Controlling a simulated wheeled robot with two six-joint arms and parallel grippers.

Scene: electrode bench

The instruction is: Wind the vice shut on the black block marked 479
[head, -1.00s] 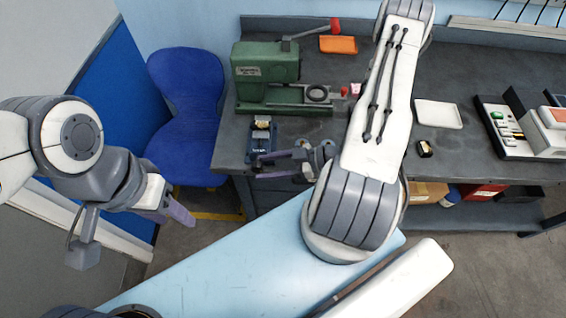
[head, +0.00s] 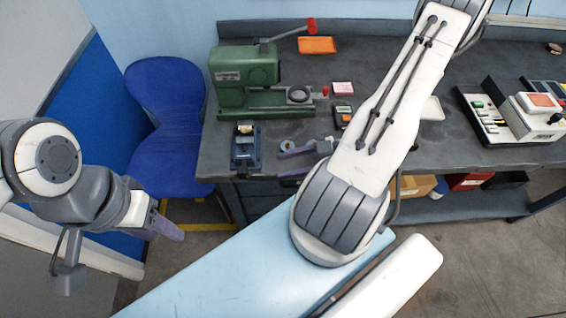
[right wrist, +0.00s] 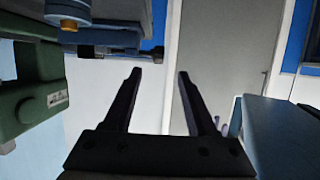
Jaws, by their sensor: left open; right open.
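The small blue vice (head: 245,150) stands at the bench's front left edge, with a pale cream piece (head: 247,129) at its top. My left gripper (head: 168,226) is open and empty, off the bench in front of the blue chair. I cannot read the mark 479 on anything.
A green press (head: 245,85) stands behind the vice. A pink box (head: 343,88), a small dark device (head: 343,117) and an orange tray (head: 317,45) lie on the bench. A switch panel (head: 490,115) is at right. My right arm hides part of the bench.

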